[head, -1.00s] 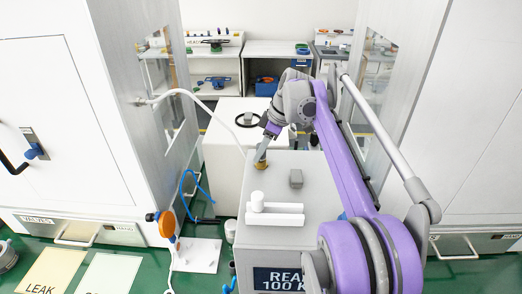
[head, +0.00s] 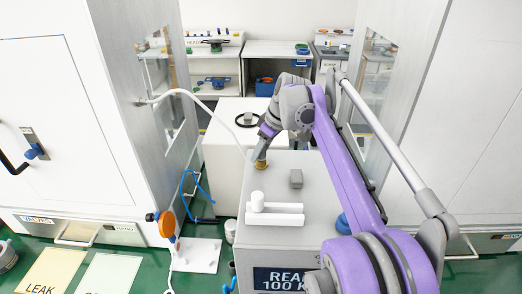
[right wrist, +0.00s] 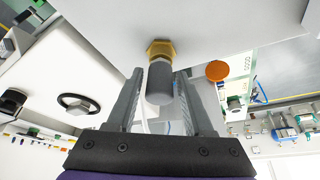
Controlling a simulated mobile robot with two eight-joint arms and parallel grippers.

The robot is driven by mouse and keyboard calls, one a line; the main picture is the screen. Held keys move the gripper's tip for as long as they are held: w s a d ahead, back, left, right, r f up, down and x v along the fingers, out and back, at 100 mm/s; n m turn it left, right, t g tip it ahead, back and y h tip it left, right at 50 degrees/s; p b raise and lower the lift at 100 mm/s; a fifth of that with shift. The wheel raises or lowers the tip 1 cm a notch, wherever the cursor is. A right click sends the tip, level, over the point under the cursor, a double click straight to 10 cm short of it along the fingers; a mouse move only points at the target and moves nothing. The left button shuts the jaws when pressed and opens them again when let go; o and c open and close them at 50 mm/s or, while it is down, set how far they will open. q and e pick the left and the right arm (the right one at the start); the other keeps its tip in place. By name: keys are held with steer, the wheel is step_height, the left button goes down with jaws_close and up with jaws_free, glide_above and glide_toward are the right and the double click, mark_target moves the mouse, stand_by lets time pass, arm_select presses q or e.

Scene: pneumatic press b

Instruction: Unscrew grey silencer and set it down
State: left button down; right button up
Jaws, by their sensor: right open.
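The grey silencer (right wrist: 160,84) is a short dark grey cylinder. It sits in a brass hex fitting (right wrist: 160,48) on the light grey box (head: 335,195). In the head view the brass fitting (head: 261,165) shows on the box's top near its back left edge, and my gripper hides most of the silencer. My right gripper (right wrist: 162,78) is open, with one finger on each side of the silencer and a gap on both sides. It also shows in the head view (head: 261,155), reaching down over the fitting. My left gripper is not in view.
A white holder (head: 275,219) with a white cylinder and a small grey block (head: 296,179) are on the box's top. A white hose (head: 195,97) arches down to the left of my gripper. A white cabinet with a black ring (head: 223,146) stands behind.

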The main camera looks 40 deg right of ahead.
steer(key=m+h, duration=0.1)
steer(key=m, duration=0.3)
steer(key=m+h, duration=0.1)
steer(key=m, duration=0.2)
steer(key=shift+m+h, duration=0.3)
steer(key=shift+h, duration=0.1)
steer(key=shift+c, duration=0.2)
steer(key=c, duration=0.7)
steer(key=n+y, duration=0.2)
steer(key=n, duration=0.3)
steer(key=shift+d, duration=0.1)
steer(key=shift+c, duration=0.2)
steer(key=n+y, duration=0.1)
steer(key=n, duration=0.2)
steer(key=n+y, duration=0.1)
steer(key=n, duration=0.3)
steer(key=shift+g, duration=0.4)
steer(key=o, duration=0.8)
